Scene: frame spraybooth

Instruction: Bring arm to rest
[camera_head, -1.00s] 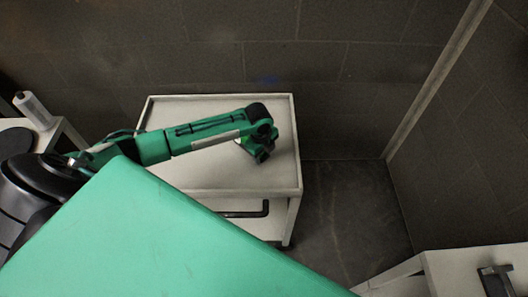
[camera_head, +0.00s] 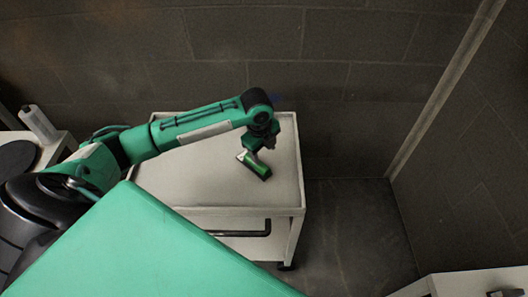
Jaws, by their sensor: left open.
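My left arm (camera_head: 200,125), green with black joints, reaches in from the left over the white cart (camera_head: 180,195). My left gripper (camera_head: 264,142), dark and small in the picture, points down over the right part of the cart's top. Its jaws are open. I cannot tell whether the two touch. My right gripper is not in view.
A white bottle (camera_head: 38,122) stands on a pale surface at the far left, beside a dark round thing (camera_head: 15,158). A dark block wall is behind the cart. Bare floor (camera_head: 340,230) lies right of the cart. A white table (camera_head: 470,285) shows at the lower right.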

